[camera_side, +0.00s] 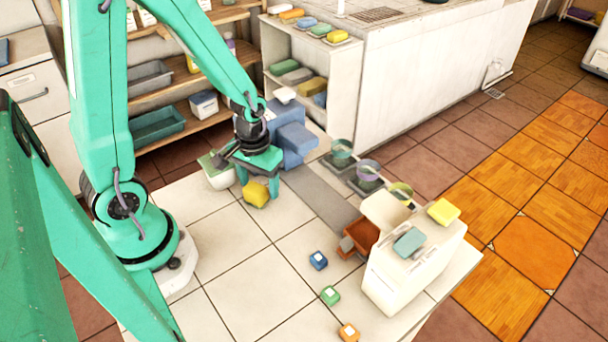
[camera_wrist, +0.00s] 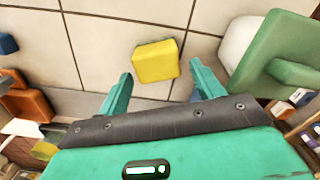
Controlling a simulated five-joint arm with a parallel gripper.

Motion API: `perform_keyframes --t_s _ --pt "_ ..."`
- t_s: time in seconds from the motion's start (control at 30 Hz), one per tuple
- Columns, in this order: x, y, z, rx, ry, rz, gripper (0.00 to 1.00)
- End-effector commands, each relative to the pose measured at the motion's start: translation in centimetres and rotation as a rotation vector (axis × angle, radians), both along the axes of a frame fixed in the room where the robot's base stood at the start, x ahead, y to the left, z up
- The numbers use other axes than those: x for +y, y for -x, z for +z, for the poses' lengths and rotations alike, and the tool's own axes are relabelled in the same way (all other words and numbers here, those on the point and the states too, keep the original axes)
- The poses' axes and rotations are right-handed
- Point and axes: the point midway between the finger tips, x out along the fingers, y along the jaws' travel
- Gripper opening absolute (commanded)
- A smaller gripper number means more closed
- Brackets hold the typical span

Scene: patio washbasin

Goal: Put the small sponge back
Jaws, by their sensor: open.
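A small yellow sponge (camera_side: 255,193) lies on the pale tiled worktop in the side view. It also shows in the wrist view (camera_wrist: 156,61), just beyond and between the fingertips. My gripper (camera_side: 261,189) points down over it, with its fingers apart. In the wrist view my gripper (camera_wrist: 160,78) is open, with clear gaps between the sponge and both fingers. Nothing is held.
A white bin with a green lid (camera_side: 216,170) and a blue block (camera_side: 291,142) stand close to my gripper. Small blue (camera_side: 318,260), green (camera_side: 330,295) and orange (camera_side: 348,332) cubes lie in front. A white cabinet (camera_side: 398,285) carries teal (camera_side: 409,242) and yellow (camera_side: 443,211) pieces.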

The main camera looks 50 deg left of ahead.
Motion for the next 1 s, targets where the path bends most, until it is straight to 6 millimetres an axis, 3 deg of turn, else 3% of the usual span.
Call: perform_keyframes --t_s 0.7,1.0 --pt "0.0 0.0 8.1 -0.005 -0.001 0.000 0.67" --pt "0.0 0.0 10.2 -0.002 0.000 0.000 0.67"
